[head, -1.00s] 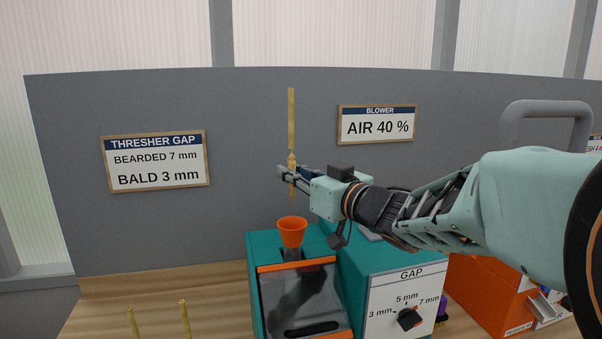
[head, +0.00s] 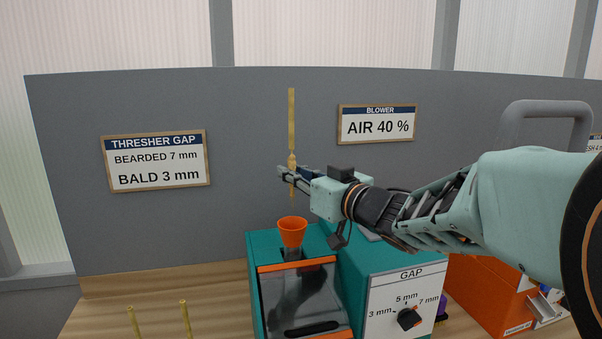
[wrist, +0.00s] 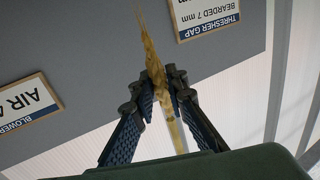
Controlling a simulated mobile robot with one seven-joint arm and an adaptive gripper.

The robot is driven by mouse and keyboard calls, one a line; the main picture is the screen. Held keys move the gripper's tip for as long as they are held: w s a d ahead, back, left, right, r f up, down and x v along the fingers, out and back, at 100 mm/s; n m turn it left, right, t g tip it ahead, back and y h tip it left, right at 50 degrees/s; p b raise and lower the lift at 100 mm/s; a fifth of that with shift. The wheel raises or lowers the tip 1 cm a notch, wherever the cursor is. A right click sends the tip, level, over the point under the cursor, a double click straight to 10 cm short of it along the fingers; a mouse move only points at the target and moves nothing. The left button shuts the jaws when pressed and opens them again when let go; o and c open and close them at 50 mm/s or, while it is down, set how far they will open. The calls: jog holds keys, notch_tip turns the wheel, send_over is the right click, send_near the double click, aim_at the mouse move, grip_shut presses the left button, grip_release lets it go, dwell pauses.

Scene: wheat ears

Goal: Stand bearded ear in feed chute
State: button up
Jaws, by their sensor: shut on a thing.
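The straw-coloured ear (head: 291,125) is held upright in the air, with a long straight part rising above the grip and a short part below. My gripper (head: 290,177) is shut on it, well above the orange feed-chute funnel (head: 292,232) and apart from it. In the wrist view, where the signs appear upside down, the ear (wrist: 151,65) passes between my fingertips (wrist: 160,90). Its feathery end points to the picture's top and its thin stalk to the bottom. The funnel is on the teal thresher (head: 256,300) and is out of the wrist view.
Two more straw-coloured stalks (head: 185,318) stand at the front left. The gap dial (head: 409,318) is on the thresher's white panel. An orange machine (head: 480,290) stands at the right. A grey partition (head: 70,230) with signs stands behind. The space between ear and funnel looks clear.

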aim_at(293, 218)
jog(key=shift+f, duration=0.15)
jog(key=shift+f+b, duration=0.35)
jog(key=shift+b, duration=0.05)
jog(key=shift+f+b, duration=3.95)
jog(key=shift+f, duration=1.05)
jog(key=o, duration=0.8)
jog(key=shift+o, duration=0.5)
jog(key=shift+f, duration=0.1)
